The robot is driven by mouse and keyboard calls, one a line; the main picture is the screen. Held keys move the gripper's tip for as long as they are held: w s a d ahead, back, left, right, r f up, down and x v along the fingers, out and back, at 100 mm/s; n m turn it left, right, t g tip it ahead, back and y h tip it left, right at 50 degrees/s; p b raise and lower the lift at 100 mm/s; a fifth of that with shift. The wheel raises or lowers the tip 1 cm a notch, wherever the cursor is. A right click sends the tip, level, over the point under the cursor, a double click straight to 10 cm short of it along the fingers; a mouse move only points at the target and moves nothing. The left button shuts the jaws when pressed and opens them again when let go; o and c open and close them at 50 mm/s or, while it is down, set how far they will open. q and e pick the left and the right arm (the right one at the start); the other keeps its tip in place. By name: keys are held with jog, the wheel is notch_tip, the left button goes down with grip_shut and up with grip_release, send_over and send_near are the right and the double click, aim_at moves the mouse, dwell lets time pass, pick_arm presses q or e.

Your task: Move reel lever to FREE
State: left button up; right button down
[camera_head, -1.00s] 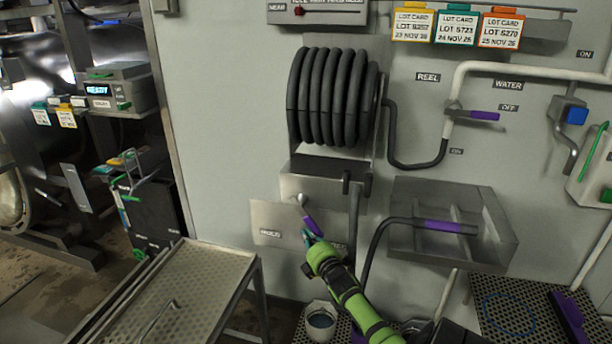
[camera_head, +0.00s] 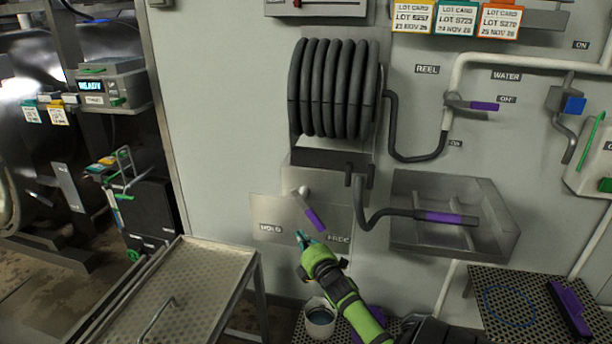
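The reel lever has a grey pivot and a purple handle (camera_head: 315,219). It sits on a plate (camera_head: 283,208) below the hose reel and tilts down to the right. The plate reads HOLD (camera_head: 271,227) at left and FREE (camera_head: 339,238) at right; the handle tip points toward FREE. My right gripper (camera_head: 305,238), on a green arm, is just below and left of the handle tip, seemingly apart from it. Its fingertips are too small to tell open from shut. My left gripper is not in view.
The black hose reel (camera_head: 333,88) hangs above. Its hose runs to a purple-handled nozzle in a metal tray (camera_head: 400,252) at right. A perforated cart (camera_head: 190,283) stands at lower left, a white bucket (camera_head: 320,321) below my gripper. The purple water lever (camera_head: 484,106) is at upper right.

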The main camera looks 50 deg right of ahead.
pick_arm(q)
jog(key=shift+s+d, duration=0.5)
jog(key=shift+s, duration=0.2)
pick_arm(e)
jog(key=s+a+r, duration=0.2)
jog(key=s, duration=0.3)
jog(key=shift+a, duration=0.4)
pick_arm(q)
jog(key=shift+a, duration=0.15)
